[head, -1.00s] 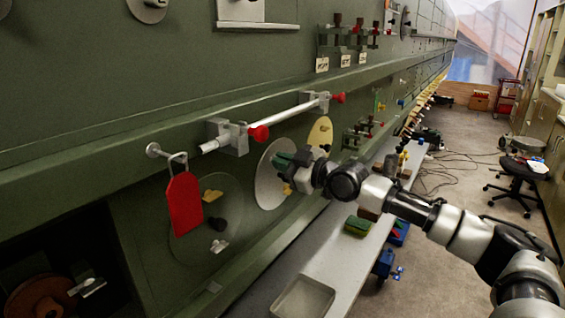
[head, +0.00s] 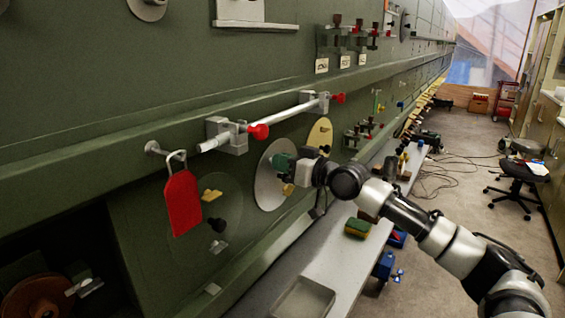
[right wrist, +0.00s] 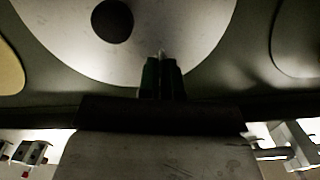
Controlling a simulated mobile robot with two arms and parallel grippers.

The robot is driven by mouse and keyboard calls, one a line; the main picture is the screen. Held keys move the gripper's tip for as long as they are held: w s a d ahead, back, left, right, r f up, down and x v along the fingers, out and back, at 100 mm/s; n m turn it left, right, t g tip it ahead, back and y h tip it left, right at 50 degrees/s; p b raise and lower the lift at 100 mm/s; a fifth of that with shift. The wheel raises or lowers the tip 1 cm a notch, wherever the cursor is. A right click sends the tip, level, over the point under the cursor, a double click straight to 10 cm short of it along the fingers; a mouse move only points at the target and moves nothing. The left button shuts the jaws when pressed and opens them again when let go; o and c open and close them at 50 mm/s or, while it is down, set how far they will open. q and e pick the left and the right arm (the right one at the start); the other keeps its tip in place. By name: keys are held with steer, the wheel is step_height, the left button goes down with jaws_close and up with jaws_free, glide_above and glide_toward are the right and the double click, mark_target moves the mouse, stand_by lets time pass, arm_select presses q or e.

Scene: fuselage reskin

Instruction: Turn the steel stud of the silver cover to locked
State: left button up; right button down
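The silver cover (head: 268,188) is a round pale disc on the green fuselage side, partly behind my right gripper (head: 281,162). In the right wrist view the silver cover (right wrist: 160,25) fills the upper part, with a dark round spot on it. The green fingers of my right gripper (right wrist: 162,70) are close together at the cover's lower edge there. A small pale tip, seemingly the steel stud (right wrist: 162,54), shows between them; the fingers hide most of it. I cannot read its turn position. My left gripper is not in view.
A red tag (head: 183,203) hangs left of the cover, below a silver bar (head: 275,118) with red knobs. A yellow disc (head: 320,134) is just beyond the cover. A long bench (head: 335,250) below carries a tray (head: 303,298) and a green-yellow sponge (head: 357,228).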

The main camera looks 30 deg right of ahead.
steer(key=m+p, duration=0.4)
steer(key=m, duration=0.6)
steer(key=shift+d, duration=0.1)
steer(key=shift+f, duration=0.1)
stand_by(0.5)
steer(key=c, duration=1.3)
jaws_free()
